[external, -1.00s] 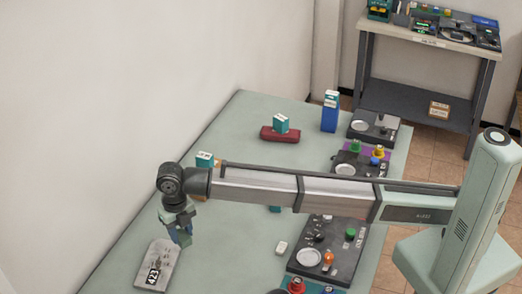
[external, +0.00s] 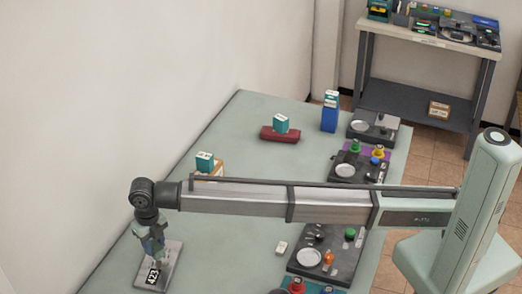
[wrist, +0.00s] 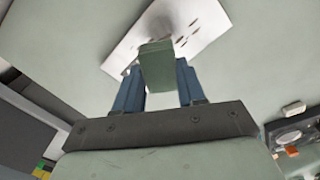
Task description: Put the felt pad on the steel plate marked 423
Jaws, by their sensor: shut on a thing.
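The steel plate (external: 173,262) lies flat on the pale green table, with a black label reading 423 on its front part; it also shows in the wrist view (wrist: 205,20). My gripper (external: 154,255) is above the plate in the external view. In the wrist view its two blue fingers are shut on a grey-green block (wrist: 157,64), which I take to be the felt pad. The block overlaps the plate in that view. I cannot tell whether it touches the plate. The external view barely shows the block between the fingers.
A teal box (external: 205,163) on a tan block, another teal box (external: 281,123) on a red case, and a blue box (external: 329,118) stand farther back. A small white block (external: 281,248) lies right of the plate. Black equipment trays (external: 340,255) line the right edge.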

